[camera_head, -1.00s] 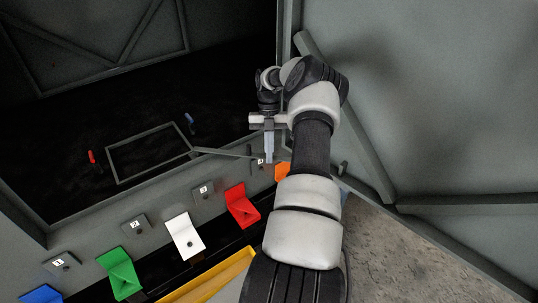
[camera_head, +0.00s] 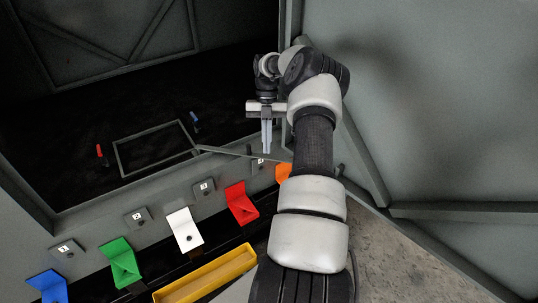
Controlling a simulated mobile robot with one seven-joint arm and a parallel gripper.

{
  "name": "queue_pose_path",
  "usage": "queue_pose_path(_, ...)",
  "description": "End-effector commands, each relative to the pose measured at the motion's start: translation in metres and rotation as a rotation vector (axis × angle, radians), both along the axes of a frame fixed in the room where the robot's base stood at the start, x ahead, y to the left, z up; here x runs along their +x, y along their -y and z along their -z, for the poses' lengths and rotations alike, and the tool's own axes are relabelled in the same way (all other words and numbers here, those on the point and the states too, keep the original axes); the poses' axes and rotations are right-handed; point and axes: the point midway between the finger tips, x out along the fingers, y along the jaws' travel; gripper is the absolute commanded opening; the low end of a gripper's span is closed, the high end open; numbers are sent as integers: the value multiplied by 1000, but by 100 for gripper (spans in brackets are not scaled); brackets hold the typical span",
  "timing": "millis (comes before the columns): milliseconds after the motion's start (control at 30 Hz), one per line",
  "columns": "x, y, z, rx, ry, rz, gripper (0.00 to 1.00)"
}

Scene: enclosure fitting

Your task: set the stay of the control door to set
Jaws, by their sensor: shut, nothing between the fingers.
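A thin grey bar (camera_head: 225,153), which looks like the stay, runs from the right side of a grey rectangular frame (camera_head: 118,160) towards the sill below my gripper. I cannot tell from this view whether its end is seated or loose. My gripper (camera_head: 267,151) points down with its fingers together and empty. Its tips appear just above or behind the bar's right part, near a small upright pin (camera_head: 249,150); contact cannot be told. Which panel is the control door is not clear; a large grey panel (camera_head: 440,110) stands at the right.
Small numbered plates (camera_head: 66,249) line the sill, with blue (camera_head: 47,285), green (camera_head: 121,262), white (camera_head: 184,230), red (camera_head: 241,203) and orange (camera_head: 284,173) angled pieces below. A yellow tray (camera_head: 205,275) lies in front. Red (camera_head: 101,151) and blue (camera_head: 194,118) handles stand inside the dark enclosure.

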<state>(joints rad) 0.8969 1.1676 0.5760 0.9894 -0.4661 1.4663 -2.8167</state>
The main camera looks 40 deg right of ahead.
Motion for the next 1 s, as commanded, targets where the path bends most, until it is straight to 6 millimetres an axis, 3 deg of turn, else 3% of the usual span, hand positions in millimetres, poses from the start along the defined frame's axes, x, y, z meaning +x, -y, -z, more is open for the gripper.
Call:
queue_pose_path(100,4,5,-18,0,1,1,0)
queue_pose_path(233,6,8,-28,1,1,0,0)
queue_pose_path(867,6,9,-31,3,-2,0,0)
queue_pose_path(1000,12,-3,-42,-24,-9,25,0)
